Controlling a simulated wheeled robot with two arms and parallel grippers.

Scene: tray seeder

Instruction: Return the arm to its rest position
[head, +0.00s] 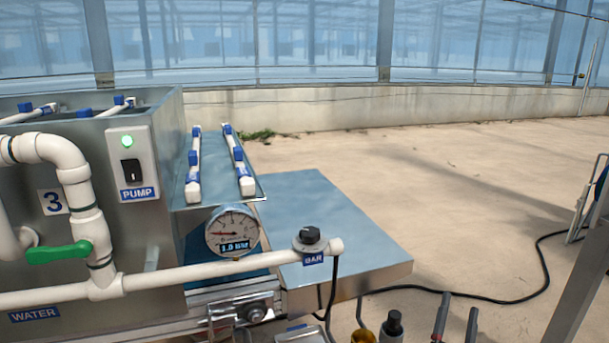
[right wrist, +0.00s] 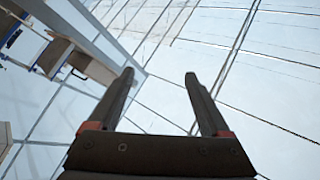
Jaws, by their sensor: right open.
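My right gripper (head: 456,318) shows only as two dark fingertips at the bottom edge of the head view, right of the machine. In the right wrist view its two fingers (right wrist: 160,78) stand wide apart with nothing between them, facing pale glazed panels. My left gripper is not in view. The steel tray seeder has a pump switch (head: 131,172) with a green light, a green-handled valve (head: 60,253), a round pressure gauge (head: 232,231) and a black knob (head: 310,236) marked BAR.
A flat steel table (head: 330,225) juts out right of the gauge. A dark-capped bottle (head: 393,326) stands at the bottom edge, close left of my right fingertips. A black cable (head: 500,298) runs over the floor. The concrete floor (head: 470,190) beyond is mostly clear.

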